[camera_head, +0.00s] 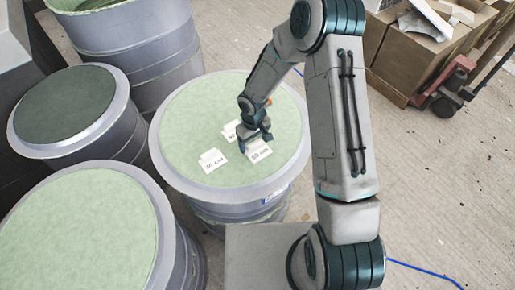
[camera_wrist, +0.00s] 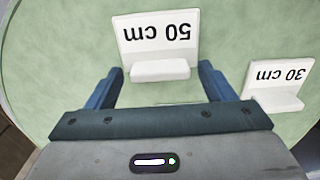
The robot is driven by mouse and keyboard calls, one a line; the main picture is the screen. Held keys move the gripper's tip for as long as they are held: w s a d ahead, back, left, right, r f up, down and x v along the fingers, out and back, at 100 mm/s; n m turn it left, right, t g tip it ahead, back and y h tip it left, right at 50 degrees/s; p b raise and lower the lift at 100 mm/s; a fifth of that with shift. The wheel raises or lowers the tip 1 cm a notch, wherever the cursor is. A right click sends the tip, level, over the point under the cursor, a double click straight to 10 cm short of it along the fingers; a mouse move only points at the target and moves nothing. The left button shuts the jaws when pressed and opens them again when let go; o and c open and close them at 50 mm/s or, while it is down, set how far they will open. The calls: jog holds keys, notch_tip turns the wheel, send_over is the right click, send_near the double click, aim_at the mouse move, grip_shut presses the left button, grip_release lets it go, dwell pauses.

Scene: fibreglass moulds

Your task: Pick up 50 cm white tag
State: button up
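The white 50 cm tag (camera_wrist: 157,36) is an upright plate with a small block foot, its text upside down in the wrist view. In the head view I take it to be the right-hand tag (camera_head: 259,152) on the green drum top. My gripper (camera_wrist: 161,70) is open, its two blue fingers spread to either side of the tag's foot. I cannot tell whether they touch it. In the head view my gripper (camera_head: 256,133) is low over the drum top, just behind this tag and partly covering it.
A white 30 cm tag (camera_wrist: 280,78) stands to the right in the wrist view. The head view shows two other tags, one left (camera_head: 212,161) and one behind (camera_head: 230,130), close to my gripper. Other drums (camera_head: 68,113) stand left; cardboard boxes (camera_head: 415,55) and a red trolley (camera_head: 455,85) are at right.

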jog(key=c, duration=0.8)
jog(key=shift+r, duration=0.1)
